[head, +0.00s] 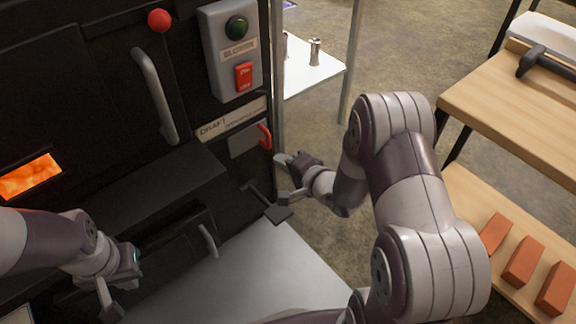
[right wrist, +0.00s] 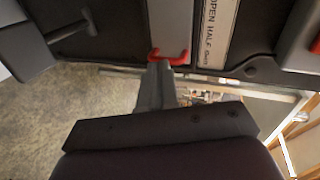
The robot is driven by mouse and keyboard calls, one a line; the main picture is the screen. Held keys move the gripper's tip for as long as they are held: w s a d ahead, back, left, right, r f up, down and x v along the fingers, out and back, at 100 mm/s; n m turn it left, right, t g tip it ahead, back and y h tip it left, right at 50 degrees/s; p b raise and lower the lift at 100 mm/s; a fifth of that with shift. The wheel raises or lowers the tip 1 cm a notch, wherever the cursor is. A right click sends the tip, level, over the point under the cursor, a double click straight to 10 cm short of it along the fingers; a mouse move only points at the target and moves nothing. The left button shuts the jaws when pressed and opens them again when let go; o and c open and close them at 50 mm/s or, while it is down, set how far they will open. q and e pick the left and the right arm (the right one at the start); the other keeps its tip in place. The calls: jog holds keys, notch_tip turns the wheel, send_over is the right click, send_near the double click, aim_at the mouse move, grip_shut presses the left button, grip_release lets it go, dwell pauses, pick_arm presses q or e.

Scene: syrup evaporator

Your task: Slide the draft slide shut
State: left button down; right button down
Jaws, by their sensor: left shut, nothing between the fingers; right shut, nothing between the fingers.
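The draft slide (head: 243,143) is a grey plate on the black stove front, under a strip marked DRAFT. Its red handle (head: 265,135) stands at the plate's right end, below the right part of the strip. My right gripper (head: 281,159) is shut and empty, just right of and below the red handle. In the right wrist view, the shut fingers (right wrist: 157,82) point at the red handle (right wrist: 170,57), very close to it; whether they touch is unclear. The grey slide plate (right wrist: 170,22) lies beyond. My left gripper (head: 110,311) is shut and empty at the lower left.
A blower box (head: 232,50) with a green button and red switch sits above the slide. A black T-shaped piece (head: 268,204) juts out below it. A metal post (head: 277,75) stands close right of the stove. A wooden bench (head: 515,100) with bricks below is at right.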

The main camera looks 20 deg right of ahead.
jog(key=m, duration=0.1)
jog(key=b, duration=0.6)
send_near(250, 140)
jog(key=w+f, duration=0.1)
jog(key=f, duration=0.1)
jog(key=w, duration=0.1)
jog(key=w+a, duration=0.2)
jog(key=w, duration=0.1)
jog(key=shift+f, duration=0.1)
jog(key=shift+w+a+f, duration=0.1)
jog(key=shift+w+a, duration=0.05)
jog(key=shift+w, duration=0.35)
